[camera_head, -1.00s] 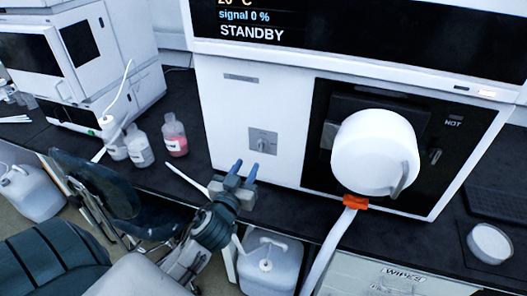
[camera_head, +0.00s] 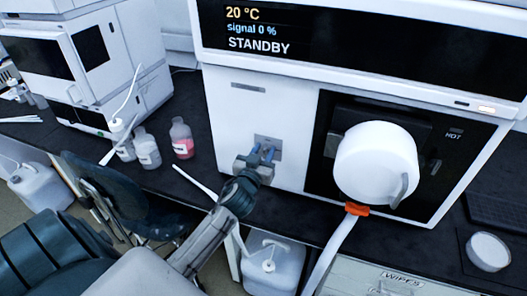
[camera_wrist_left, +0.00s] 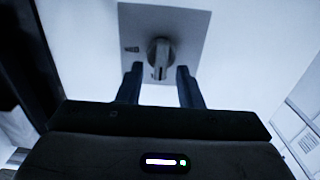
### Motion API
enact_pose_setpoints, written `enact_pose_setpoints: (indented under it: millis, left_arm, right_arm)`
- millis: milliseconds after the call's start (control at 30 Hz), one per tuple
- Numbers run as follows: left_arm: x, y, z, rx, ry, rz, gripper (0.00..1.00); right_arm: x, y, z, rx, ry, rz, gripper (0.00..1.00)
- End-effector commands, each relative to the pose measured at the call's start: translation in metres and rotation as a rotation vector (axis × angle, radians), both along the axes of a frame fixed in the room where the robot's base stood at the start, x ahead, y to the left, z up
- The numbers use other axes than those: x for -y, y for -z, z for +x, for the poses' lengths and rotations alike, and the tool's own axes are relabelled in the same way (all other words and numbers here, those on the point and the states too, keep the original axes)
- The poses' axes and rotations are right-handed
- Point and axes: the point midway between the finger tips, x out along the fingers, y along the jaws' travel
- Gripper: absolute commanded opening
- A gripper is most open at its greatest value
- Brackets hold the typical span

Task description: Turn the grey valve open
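The grey valve (camera_wrist_left: 160,56) is a small knob on a square grey plate (camera_wrist_left: 190,22) on the white front of the instrument. In the left wrist view it lies between and just beyond the fingertips of my left gripper (camera_wrist_left: 159,72), with a gap showing on both sides. The gripper is open. In the head view my left gripper (camera_head: 262,153) is in front of the plate (camera_head: 272,141) and hides most of the valve. I cannot tell whether the fingers touch it. My right gripper is not in view.
The instrument's screen (camera_head: 350,40) reads STANDBY. A white round cover (camera_head: 375,162) with an orange clip (camera_head: 357,209) is right of the valve. A pink-filled bottle (camera_head: 181,139) and clear bottles (camera_head: 147,149) stand left on the black bench. A jug (camera_head: 270,265) is below.

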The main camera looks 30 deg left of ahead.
Motion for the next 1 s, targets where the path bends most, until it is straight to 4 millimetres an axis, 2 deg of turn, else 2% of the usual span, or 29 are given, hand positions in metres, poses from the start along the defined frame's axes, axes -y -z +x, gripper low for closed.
enact_pose_setpoints:
  millis: [33, 133, 167, 567, 1000]
  left_arm:
    - [0.000, 0.000, 0.000, 0.000, 0.000, 0.000, 0.25]
    - [0.000, 0.000, 0.000, 0.000, 0.000, 0.000, 0.05]
    - [0.000, 0.000, 0.000, 0.000, 0.000, 0.000, 0.03]
    - [0.001, 0.000, 0.000, -0.018, 0.000, 0.070, 0.03]
    - [0.008, 0.000, 0.001, -0.101, 0.000, 0.418, 0.03]
  right_arm:
    - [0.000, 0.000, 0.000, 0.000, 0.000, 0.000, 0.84]
    - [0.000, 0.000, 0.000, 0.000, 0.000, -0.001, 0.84]
    - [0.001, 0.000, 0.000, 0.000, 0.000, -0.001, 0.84]
    - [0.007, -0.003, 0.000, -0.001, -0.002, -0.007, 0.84]
    - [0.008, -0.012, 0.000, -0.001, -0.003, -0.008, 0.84]
